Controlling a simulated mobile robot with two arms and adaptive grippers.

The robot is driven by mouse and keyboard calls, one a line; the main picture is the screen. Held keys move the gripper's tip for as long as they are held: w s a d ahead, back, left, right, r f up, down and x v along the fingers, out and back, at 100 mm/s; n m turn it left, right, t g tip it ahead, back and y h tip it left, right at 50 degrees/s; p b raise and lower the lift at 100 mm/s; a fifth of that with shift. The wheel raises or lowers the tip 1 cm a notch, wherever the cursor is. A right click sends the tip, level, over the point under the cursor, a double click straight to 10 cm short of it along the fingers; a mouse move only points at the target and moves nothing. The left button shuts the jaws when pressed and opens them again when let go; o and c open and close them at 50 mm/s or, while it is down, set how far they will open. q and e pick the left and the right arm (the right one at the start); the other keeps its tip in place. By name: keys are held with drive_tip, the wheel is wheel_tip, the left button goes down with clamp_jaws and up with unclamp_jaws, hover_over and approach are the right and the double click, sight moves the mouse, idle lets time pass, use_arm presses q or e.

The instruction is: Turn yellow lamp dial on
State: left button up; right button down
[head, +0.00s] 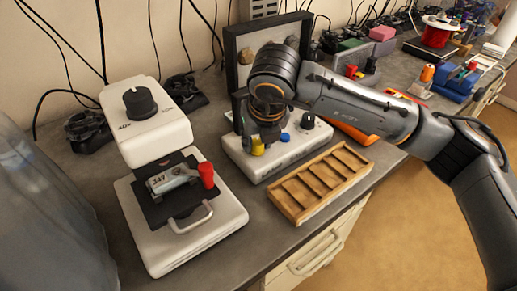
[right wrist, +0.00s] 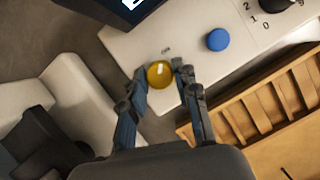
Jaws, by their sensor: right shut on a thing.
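The yellow dial (head: 257,148) sits on the top face of a white control box (head: 272,167). In the right wrist view the yellow dial (right wrist: 159,74) shows as a round cap between my fingertips. My right gripper (right wrist: 161,80) is shut on it, with one finger at each side. In the head view my right arm reaches in from the right, and its gripper (head: 264,122) hides part of the box. A blue knob (head: 285,137) and a black dial (head: 308,120) are on the same box. My left gripper is not in view.
A wooden compartment tray (head: 300,218) lies close in front of the box. A white press-like machine (head: 185,241) with a red knob (head: 206,174) stands at the left. A dark framed panel (head: 232,58) stands behind the box. Several items crowd the bench's back right.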

drive_tip(key=shift+f+m, duration=0.1)
drive_tip(key=shift+m, duration=0.2)
drive_tip(key=shift+b, duration=0.3)
drive_tip(key=c, duration=1)
unclamp_jaws()
drive_tip(key=shift+s+r, duration=0.1)
drive_tip(key=shift+r, duration=0.15)
drive_tip(key=v, duration=1.1)
drive_tip(key=shift+r, duration=0.35)
